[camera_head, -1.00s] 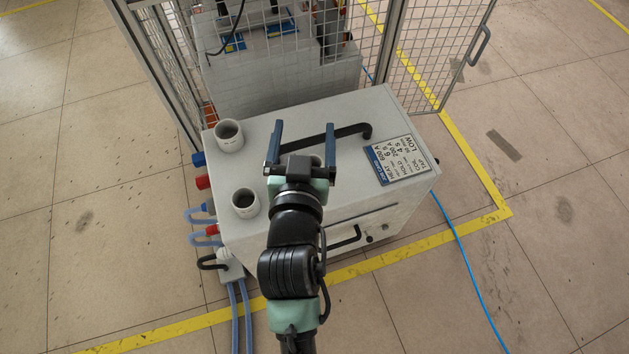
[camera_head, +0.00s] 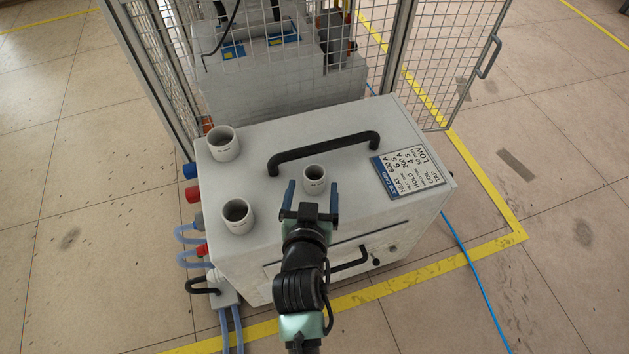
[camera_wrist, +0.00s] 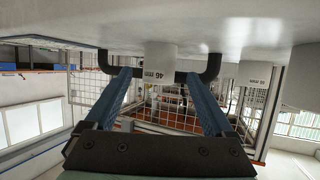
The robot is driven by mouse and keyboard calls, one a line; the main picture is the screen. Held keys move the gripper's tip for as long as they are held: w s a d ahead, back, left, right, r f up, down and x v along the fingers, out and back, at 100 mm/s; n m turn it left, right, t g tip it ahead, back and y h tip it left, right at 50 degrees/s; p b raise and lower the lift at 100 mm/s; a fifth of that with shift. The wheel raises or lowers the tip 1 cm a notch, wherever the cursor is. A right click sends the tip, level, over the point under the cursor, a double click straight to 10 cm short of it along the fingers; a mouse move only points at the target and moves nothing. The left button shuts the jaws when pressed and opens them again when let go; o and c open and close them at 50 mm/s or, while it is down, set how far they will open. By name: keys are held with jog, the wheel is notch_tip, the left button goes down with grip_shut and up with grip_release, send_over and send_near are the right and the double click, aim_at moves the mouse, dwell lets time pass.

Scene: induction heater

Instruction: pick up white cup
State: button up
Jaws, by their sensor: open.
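Three short white cups stand upright on the grey machine top: a smaller one (camera_head: 314,182) near the middle, one (camera_head: 224,147) at the back left and one (camera_head: 238,218) at the front left. The task does not say which is meant. My gripper (camera_head: 312,190) is open and empty, low at the front, with its blue fingers pointing at the smaller cup. In the upside-down wrist view, that cup (camera_wrist: 160,62), marked 46 mm, shows beyond and between the fingertips (camera_wrist: 159,75). I cannot tell whether it is inside the jaws.
A black handle (camera_head: 325,150) arches over the machine top (camera_head: 270,185) behind the smaller cup. A label plate (camera_head: 408,173) lies at the right. A mesh cage (camera_head: 280,60) stands behind. Hoses (camera_head: 190,245) hang at the left side.

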aim_at(314, 186)
jog(key=b+x, duration=0.1)
jog(key=x, duration=0.1)
jog(key=b+x, duration=0.1)
jog(key=x, duration=0.1)
jog(key=shift+w+f+b, duration=0.1)
jog(key=shift+f+b, duration=0.2)
jog(key=shift+f, duration=0.2)
jog(key=shift+w, duration=0.35)
grip_shut()
